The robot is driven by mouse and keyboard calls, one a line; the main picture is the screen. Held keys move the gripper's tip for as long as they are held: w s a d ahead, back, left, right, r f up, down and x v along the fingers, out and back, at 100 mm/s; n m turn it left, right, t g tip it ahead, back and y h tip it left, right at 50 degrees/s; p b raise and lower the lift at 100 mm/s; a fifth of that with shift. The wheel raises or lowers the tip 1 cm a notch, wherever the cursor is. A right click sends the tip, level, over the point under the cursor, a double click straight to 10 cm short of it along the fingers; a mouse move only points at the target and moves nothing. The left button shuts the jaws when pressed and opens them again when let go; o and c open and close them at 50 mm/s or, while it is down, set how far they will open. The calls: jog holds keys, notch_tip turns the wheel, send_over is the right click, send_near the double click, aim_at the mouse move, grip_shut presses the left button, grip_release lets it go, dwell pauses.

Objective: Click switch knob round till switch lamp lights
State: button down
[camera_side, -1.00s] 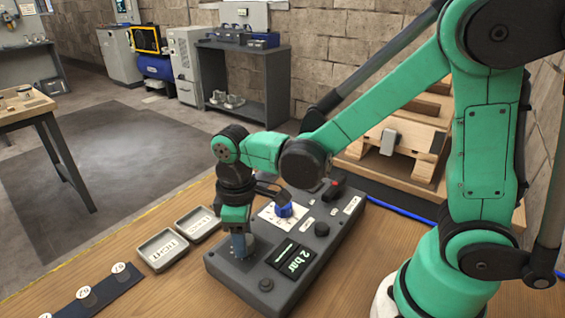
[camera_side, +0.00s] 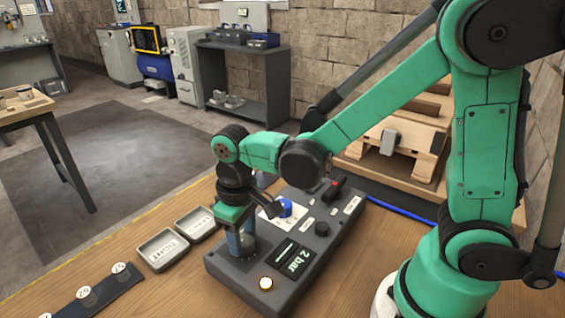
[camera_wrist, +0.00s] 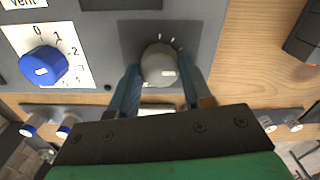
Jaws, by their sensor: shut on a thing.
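The grey switch knob (camera_wrist: 159,65) sits on the dark control panel (camera_side: 222,268), with white tick marks beside it in the wrist view. My gripper (camera_wrist: 160,80) has one blue-grey finger on each side of the knob and is shut on it. In the side view my gripper (camera_side: 240,243) points down at the panel's near-left part and hides most of the knob. The lamp (camera_side: 265,284) near the panel's front corner glows warm white.
A blue knob (camera_side: 285,208) on a white numbered dial is close behind my gripper. Two grey trays (camera_side: 163,250) and a dark strip (camera_side: 108,291) with numbered pieces lie to the left. Bare wood surrounds them.

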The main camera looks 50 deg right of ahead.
aim_at(243, 238)
jog(key=shift+c, duration=1.8)
grip_release()
jog(key=shift+r, duration=0.1)
jog(key=shift+r, duration=2.7)
jog(key=s+d+r+m+t, duration=0.2)
jog(key=d+t, duration=0.4)
jog(key=t, duration=0.1)
jog(key=shift+s+d+r, duration=0.25)
jog(key=shift+s+r, duration=0.05)
jog(key=shift+r, duration=0.1)
